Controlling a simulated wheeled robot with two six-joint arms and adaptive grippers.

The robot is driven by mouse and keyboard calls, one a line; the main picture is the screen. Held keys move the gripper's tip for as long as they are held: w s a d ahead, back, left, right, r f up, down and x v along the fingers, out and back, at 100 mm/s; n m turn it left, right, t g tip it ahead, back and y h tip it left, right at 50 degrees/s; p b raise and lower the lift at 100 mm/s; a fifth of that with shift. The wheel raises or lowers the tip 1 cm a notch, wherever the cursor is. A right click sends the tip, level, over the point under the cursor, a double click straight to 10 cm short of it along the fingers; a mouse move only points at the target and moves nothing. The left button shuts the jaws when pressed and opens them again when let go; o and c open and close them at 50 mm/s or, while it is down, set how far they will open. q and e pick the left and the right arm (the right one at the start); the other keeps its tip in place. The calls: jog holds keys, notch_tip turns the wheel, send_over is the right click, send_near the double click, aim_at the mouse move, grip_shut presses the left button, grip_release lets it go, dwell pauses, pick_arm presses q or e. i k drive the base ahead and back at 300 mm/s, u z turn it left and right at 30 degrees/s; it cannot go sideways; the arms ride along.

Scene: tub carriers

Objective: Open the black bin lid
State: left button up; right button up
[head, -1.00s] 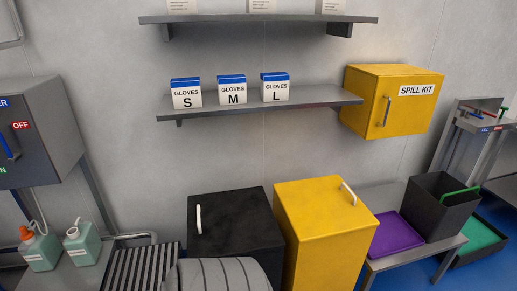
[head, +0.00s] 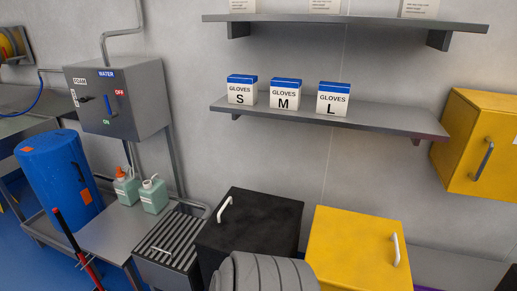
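The black bin (head: 247,238) stands against the wall, left of the yellow bin (head: 352,252). Its black lid (head: 268,214) lies flat and shut on top, with a white handle (head: 225,209) at the lid's left side. A grey ribbed part of my own body hides the lower front of the bin. Neither of my grippers shows in the head view, and nothing touches the lid or its handle.
A slatted grey drain unit (head: 172,245) stands left of the black bin. Two green bottles (head: 154,196) and a blue drum (head: 60,180) are further left. A shelf (head: 330,118) with glove boxes hangs above. A yellow cabinet (head: 468,150) is at right.

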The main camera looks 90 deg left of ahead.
aim_at(244, 221)
jog(key=u, duration=0.7)
jog(key=i, duration=0.75)
jog(key=u, duration=0.95)
